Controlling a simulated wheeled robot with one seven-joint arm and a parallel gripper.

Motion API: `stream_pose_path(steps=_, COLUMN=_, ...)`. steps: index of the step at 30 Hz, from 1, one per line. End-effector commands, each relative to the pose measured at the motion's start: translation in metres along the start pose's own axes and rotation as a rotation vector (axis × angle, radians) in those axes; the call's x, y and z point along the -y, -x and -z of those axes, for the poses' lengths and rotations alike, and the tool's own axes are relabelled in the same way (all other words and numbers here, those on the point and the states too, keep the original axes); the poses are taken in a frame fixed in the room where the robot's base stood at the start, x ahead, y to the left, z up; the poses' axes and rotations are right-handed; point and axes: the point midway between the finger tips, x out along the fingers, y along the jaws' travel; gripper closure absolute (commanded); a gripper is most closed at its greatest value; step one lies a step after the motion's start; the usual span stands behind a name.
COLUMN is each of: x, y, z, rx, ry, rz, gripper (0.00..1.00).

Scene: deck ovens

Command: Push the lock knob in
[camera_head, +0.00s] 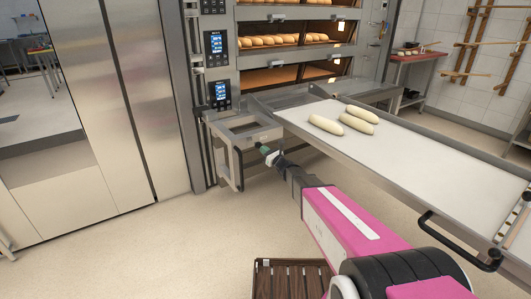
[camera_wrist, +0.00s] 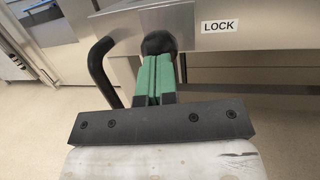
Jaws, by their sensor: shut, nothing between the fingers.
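The lock knob (camera_wrist: 158,43) is a round black knob on a steel panel, left of a white label (camera_wrist: 220,26) reading LOCK in the wrist view. My gripper (camera_wrist: 157,62) has its green fingers together, with nothing between them. The fingertips are right at the knob and seem to touch its front; they hide its lower part. In the head view my gripper (camera_head: 263,149) points at the steel frame (camera_head: 226,140) beside the loader. The knob is too small to make out there.
A black bar handle (camera_wrist: 101,70) stands close left of the fingers. The loader belt (camera_head: 400,157) with several pale dough loaves (camera_head: 345,122) extends to the right. Deck ovens (camera_head: 295,45) with bread stand behind. A dark slatted crate (camera_head: 290,280) is on the floor; the floor at left is clear.

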Motion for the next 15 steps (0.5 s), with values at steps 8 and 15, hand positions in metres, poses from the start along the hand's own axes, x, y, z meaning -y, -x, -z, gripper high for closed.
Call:
stream_pose_path(steps=8, x=0.004, y=-0.017, z=0.004, rx=0.001, ry=0.000, rz=-0.001, gripper=1.00)
stream_pose_path(steps=15, x=0.007, y=-0.031, z=0.005, rx=0.001, ry=0.001, rz=0.000, gripper=1.00)
